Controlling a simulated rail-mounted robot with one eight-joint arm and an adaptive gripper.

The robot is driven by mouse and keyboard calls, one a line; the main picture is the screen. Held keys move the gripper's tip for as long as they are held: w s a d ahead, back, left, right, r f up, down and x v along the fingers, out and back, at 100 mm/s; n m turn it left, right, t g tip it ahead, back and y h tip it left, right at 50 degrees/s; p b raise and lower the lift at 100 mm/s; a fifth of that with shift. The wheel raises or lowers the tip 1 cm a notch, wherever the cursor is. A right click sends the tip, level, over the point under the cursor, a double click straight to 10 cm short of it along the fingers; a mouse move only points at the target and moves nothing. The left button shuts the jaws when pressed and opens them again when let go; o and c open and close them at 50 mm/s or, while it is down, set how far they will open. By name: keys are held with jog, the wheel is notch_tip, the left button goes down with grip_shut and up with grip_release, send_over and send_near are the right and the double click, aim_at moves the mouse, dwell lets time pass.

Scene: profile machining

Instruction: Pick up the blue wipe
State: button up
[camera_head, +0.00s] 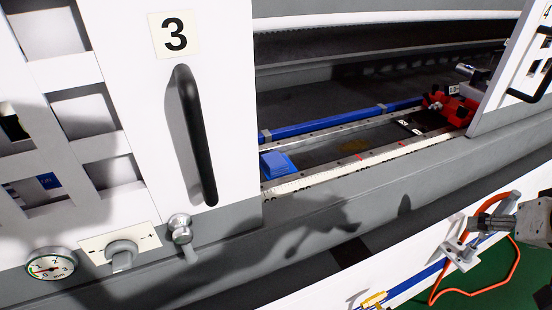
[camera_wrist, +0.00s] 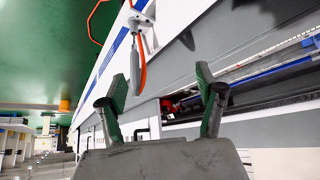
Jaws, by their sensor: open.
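The blue wipe (camera_head: 277,164) lies inside the machine bed, at the left end of the opening, just right of the white door marked 3. It looks like a small folded blue block beside the light rail.
The white door (camera_head: 215,110) with a black handle (camera_head: 196,135) stands left of the opening. A red clamp unit (camera_head: 447,106) sits on the rails at the right. A blue bar (camera_head: 340,122) runs behind. An orange hose (camera_head: 515,270) hangs at the lower right. A gauge (camera_head: 50,265) and knobs sit lower left.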

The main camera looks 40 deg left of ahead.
jog(key=w+a+r+n+y+p, duration=0.1)
jog(key=w+a+r, duration=0.1)
jog(key=w+a, duration=0.3)
jog(key=w+a+r+n+g+y+p, duration=0.1)
jog(key=w+a+r+n+p, duration=0.15)
jog(key=a, duration=0.45)
jog(key=w+a+r+n+p, duration=0.1)
jog(key=w+a+r, duration=0.1)
jog(key=w+a, duration=0.35)
jog(key=w+a+n+g+y+p, duration=0.1)
jog(key=w+a+n+y+p, duration=0.15)
jog(key=a, duration=1.65)
jog(key=n+g+h, duration=0.2)
jog(key=g, duration=0.1)
send_near(274, 160)
jog(key=x, duration=0.4)
jog(key=shift+s+a, duration=0.25)
jog(key=shift+s, duration=0.1)
jog(key=shift+w+d+p+x, duration=0.1)
jog(key=shift+w+p+x, duration=0.05)
jog(key=shift+x, duration=0.85)
jog(key=shift+w+d+p+x, duration=0.1)
jog(key=shift+w+p+x, duration=0.1)
jog(key=shift+x, duration=0.85)
jog(key=shift+w+d+p+x, duration=0.1)
jog(key=shift+p+x, duration=0.05)
jog(key=shift+x, duration=0.85)
jog(key=c, duration=1.1)
jog(key=shift+c, duration=0.2)
